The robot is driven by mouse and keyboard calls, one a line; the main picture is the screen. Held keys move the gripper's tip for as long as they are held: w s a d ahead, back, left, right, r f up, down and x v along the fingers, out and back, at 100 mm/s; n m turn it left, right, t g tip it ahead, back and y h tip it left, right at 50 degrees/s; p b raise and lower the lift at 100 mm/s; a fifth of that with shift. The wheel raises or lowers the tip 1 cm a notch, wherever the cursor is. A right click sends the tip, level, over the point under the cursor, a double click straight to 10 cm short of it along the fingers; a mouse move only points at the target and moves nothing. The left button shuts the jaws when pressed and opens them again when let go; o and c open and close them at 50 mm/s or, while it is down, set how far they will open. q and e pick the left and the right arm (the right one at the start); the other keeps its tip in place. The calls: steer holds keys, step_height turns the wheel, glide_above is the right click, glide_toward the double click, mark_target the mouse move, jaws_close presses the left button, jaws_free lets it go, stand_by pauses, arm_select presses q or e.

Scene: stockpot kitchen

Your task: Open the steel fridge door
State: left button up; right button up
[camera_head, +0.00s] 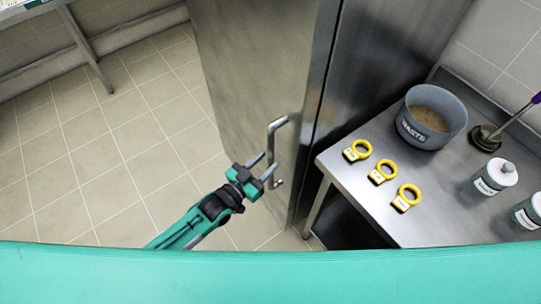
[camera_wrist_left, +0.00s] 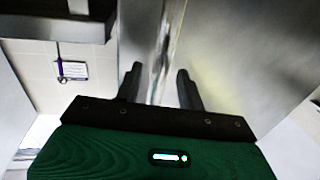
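The steel fridge door (camera_head: 245,70) is the tall grey panel in the middle of the head view. It looks shut against the fridge body (camera_head: 370,60). A bar handle (camera_head: 270,150) stands upright on the door near its right edge. My left gripper (camera_head: 264,166) is at the lower part of the handle, fingers apart and empty. Whether it touches the bar I cannot tell. In the left wrist view the open fingers (camera_wrist_left: 160,82) point at steel surfaces with a vertical edge between them; the handle is not clear there. My right gripper is not in view.
A steel counter (camera_head: 450,225) on the right holds several yellow ring-shaped items (camera_head: 381,172), a grey waste tub (camera_head: 431,116), a plunger-like tool (camera_head: 487,137) and white-capped containers (camera_head: 495,176). The tiled floor (camera_head: 110,150) left of the door is clear. A bench (camera_head: 75,30) stands far left.

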arm_select(q)
steer(key=shift+x, duration=1.45)
steer(key=shift+c, duration=0.5)
jaws_close()
steer(key=shift+a, duration=0.1)
